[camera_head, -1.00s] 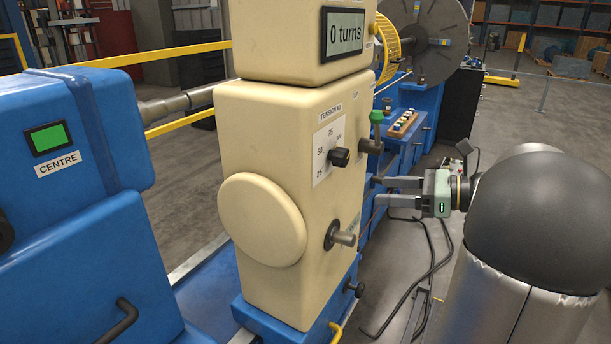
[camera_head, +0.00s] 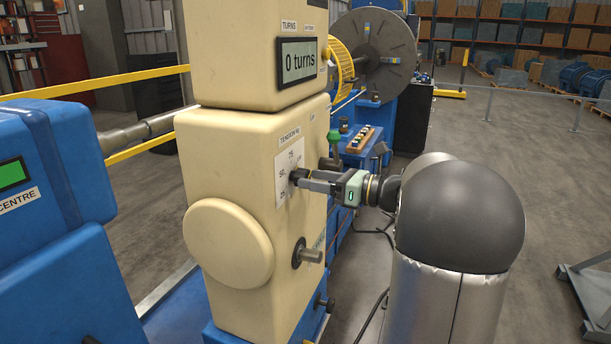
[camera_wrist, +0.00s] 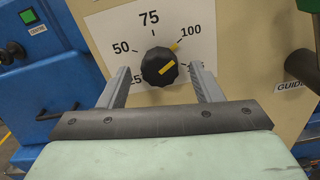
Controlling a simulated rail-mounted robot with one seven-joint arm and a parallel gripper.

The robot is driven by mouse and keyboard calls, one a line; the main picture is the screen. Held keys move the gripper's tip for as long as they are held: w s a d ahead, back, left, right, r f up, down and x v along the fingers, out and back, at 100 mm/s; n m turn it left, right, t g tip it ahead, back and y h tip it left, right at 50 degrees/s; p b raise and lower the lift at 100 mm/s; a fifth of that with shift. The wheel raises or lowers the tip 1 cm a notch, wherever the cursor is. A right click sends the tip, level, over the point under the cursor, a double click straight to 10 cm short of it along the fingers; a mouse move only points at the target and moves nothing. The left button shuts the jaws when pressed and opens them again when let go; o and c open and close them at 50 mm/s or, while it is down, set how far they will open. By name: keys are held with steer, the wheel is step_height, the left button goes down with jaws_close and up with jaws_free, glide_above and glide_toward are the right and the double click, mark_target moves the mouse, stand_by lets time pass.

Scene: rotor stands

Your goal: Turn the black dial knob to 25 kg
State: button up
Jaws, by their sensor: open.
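The black dial knob (camera_wrist: 160,67) sits on a white scale plate (camera_wrist: 118,22) on the cream cabinet's front. The scale reads 25 at lower left, 50 at left, 75 on top and 100 at upper right. A yellow bar on the knob's face slants toward the upper right, and a yellow mark shows near 100. My gripper (camera_wrist: 159,72) is open, one finger on each side of the knob with gaps visible. In the head view my gripper (camera_head: 312,182) reaches the dial from the right and partly covers the knob and scale.
A dark cylindrical part (camera_wrist: 301,66) with a "GUIDE" label stands right of the dial. A crank-like shaft (camera_head: 306,254) sticks out below the dial. A green-topped lever (camera_head: 334,140) is behind it. A round cream cover (camera_head: 232,241) bulges at lower left.

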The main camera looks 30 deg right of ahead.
mark_target(299, 172)
steer(key=shift+x, duration=1.5)
steer(key=shift+s, duration=0.1)
steer(key=c, duration=1)
